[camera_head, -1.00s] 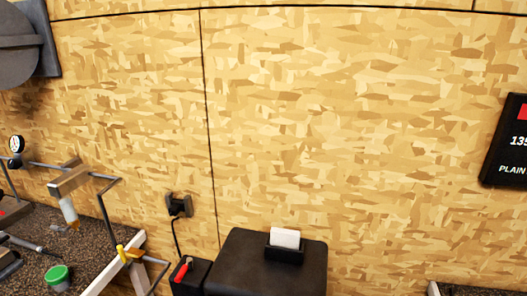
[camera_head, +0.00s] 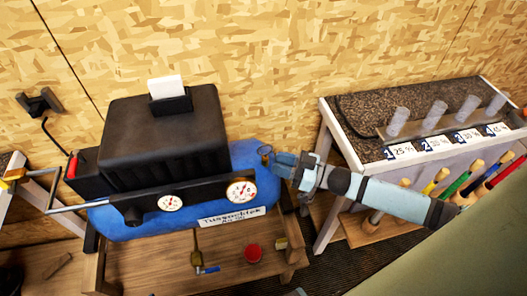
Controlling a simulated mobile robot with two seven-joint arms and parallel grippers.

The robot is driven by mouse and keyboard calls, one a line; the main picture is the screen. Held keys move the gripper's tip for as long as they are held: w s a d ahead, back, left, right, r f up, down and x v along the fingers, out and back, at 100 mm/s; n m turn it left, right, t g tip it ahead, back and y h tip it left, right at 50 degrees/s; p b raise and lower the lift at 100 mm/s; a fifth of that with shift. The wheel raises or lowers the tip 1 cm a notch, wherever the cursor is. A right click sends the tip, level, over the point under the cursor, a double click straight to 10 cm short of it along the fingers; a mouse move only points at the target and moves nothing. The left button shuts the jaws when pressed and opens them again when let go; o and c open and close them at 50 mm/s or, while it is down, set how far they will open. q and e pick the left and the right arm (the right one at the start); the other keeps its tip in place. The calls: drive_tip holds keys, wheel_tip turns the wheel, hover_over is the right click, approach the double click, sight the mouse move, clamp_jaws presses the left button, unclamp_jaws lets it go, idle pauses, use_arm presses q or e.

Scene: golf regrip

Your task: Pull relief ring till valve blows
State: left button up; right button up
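A blue air compressor tank (camera_head: 130,222) with a black housing (camera_head: 165,138) on top stands at the left centre. Two round gauges sit on its front, a small one (camera_head: 171,203) and a larger one (camera_head: 241,191). A small dark ring (camera_head: 265,150) shows at the tank's upper right end, which looks like the relief ring. My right gripper (camera_head: 277,162) reaches in from the right with its tips at or very near this ring. I cannot tell whether it touches the ring or how far its fingers are apart. My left gripper is out of view.
The plywood wall is behind.

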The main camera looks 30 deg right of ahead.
drive_tip(key=w+d+r+n+g+y+b, duration=0.25)
drive_tip(key=d+r+n+g+y, duration=0.2)
drive_tip(key=d+g, duration=0.5)
drive_tip(key=shift+t+h, duration=0.25)
drive_tip(key=shift+t, duration=0.1)
drive_tip(key=x, duration=1.1)
drive_tip(key=shift+s+a+f+p, duration=0.2)
drive_tip(key=shift+a+f+p, duration=0.05)
drive_tip(key=shift+a+p, duration=0.2)
drive_tip(key=shift+w+a, duration=0.1)
drive_tip(key=shift+a, duration=0.35)
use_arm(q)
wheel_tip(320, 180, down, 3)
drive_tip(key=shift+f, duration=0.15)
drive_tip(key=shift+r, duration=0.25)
use_arm(e)
clamp_jaws()
